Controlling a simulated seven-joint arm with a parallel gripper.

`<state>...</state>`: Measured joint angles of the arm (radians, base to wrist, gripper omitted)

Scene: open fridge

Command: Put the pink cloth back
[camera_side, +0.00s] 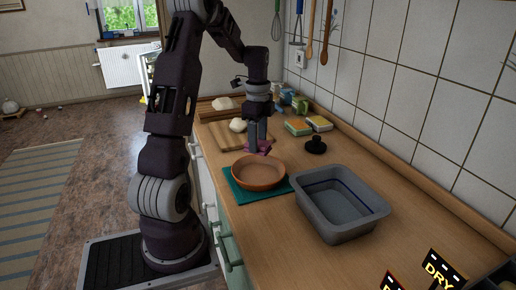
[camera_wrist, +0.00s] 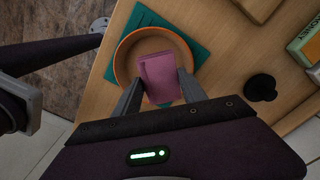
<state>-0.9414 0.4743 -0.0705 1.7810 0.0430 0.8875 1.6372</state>
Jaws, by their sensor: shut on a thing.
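The pink cloth (camera_wrist: 158,77) is folded into a small rectangle. My gripper (camera_wrist: 157,90) is shut on it, with one finger on each side. In the side view my gripper (camera_side: 257,146) points down and holds the cloth (camera_side: 264,148) just above the far rim of an orange-brown bowl (camera_side: 258,172). In the wrist view the cloth overlaps part of the bowl (camera_wrist: 124,62). I cannot tell how high it is above the bowl. The bowl stands on a teal mat (camera_side: 237,190).
A grey basin (camera_side: 344,228) stands right of the bowl. A black knobbed object (camera_side: 316,146) and sponges (camera_side: 298,127) lie near the tiled wall. Cutting boards (camera_side: 222,135) with dough (camera_side: 238,125) are behind my gripper. Bare counter (camera_side: 285,255) shows in front.

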